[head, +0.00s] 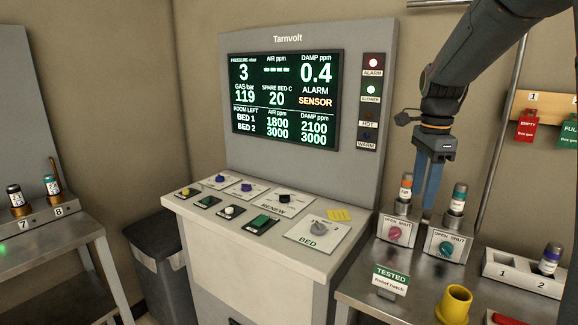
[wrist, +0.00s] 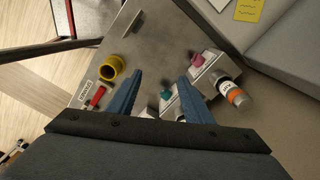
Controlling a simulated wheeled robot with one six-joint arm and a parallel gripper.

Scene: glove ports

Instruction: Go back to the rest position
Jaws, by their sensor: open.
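My gripper (head: 428,205) hangs from my dark arm at the right of the head view, with its blue fingers pointing down. In the wrist view, the two blue fingers of my gripper (wrist: 158,78) stand apart with nothing between them. In the head view the fingers are over or in front of the space between two valve blocks, one with a pink knob (head: 395,233) and one with a teal knob (head: 445,248). I cannot tell how far the fingertips are from the blocks. No rest position is marked in view.
The orange-banded vial (head: 405,187) and teal-banded vial (head: 458,198) stand on the blocks, close to my fingers. A yellow cup (head: 454,305), a TESTED sign (head: 391,280) and a vial rack (head: 520,275) share the bench. The Tarnvolt console (head: 290,235) stands left of it.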

